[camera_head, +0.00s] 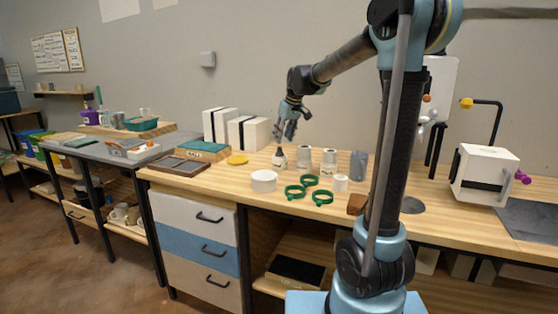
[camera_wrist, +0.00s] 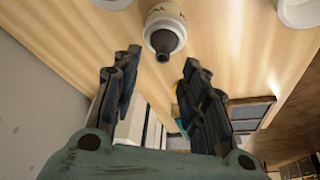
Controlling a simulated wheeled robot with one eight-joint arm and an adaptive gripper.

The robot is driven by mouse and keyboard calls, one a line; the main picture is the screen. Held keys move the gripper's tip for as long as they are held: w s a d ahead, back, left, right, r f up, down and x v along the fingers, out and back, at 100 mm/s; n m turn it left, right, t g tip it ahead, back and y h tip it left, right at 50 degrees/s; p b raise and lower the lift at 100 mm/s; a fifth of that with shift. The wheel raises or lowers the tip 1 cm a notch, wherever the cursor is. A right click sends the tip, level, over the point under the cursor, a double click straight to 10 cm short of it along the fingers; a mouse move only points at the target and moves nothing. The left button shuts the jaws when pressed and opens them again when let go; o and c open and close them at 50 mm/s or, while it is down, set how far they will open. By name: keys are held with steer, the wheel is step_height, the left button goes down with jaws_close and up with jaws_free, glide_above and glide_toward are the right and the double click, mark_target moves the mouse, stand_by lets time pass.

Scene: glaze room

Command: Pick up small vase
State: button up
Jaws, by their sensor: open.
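The small vase (camera_head: 279,158) is cream with a dark narrow neck and stands upright on the wooden worktop. In the wrist view the small vase (camera_wrist: 165,30) shows from above at top centre, its dark mouth toward me, just beyond the gap between my fingertips. My gripper (camera_head: 290,130) is above the small vase and slightly to its right in the head view, pointing down. In the wrist view my gripper (camera_wrist: 162,62) has its two dark fingers wide apart with nothing between them. The vase is not touched by either finger as far as I can see.
Green rings (camera_head: 309,181), a white round tub (camera_head: 264,180) and a small white cup (camera_head: 340,183) lie in front. White boxes (camera_head: 248,133) and a yellow disc (camera_head: 237,160) are left.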

mark_target(279, 156)
steer(key=shift+x, duration=2.95)
steer(key=shift+s, duration=0.1)
steer(key=c, duration=0.9)
